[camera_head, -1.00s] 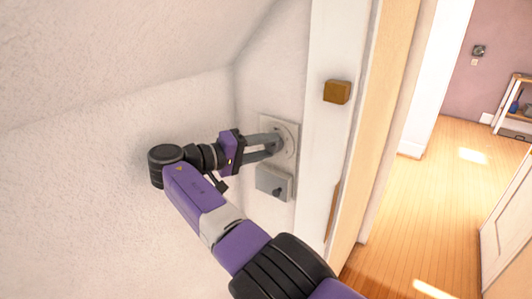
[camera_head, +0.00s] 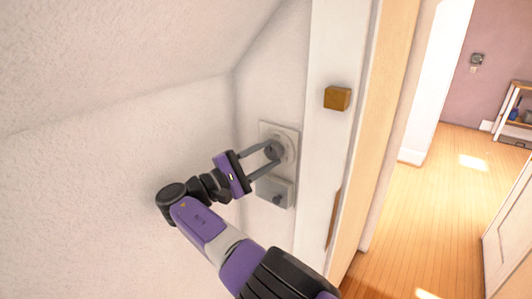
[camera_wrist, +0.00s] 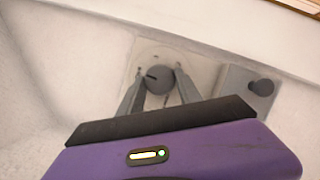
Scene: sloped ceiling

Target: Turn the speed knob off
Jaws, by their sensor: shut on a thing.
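The speed knob (camera_head: 272,149) is a round grey dial on a pale square wall plate (camera_head: 291,137). In the wrist view the knob (camera_wrist: 159,81) shows a short dark mark on its left side. My gripper (camera_head: 275,154) has its two grey fingers on either side of the knob and is shut on it. In the wrist view the gripper (camera_wrist: 160,74) has one finger left of the knob and one right of it. The fingers hide part of the knob's edge and plate.
A grey box (camera_head: 283,188) with a small dark knob (camera_head: 277,199) is on the wall just below the plate. A white door frame (camera_head: 327,70) with a brown wooden block (camera_head: 337,98) stands close on the right. The sloped ceiling hangs above. Open wooden floor (camera_head: 430,200) lies beyond.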

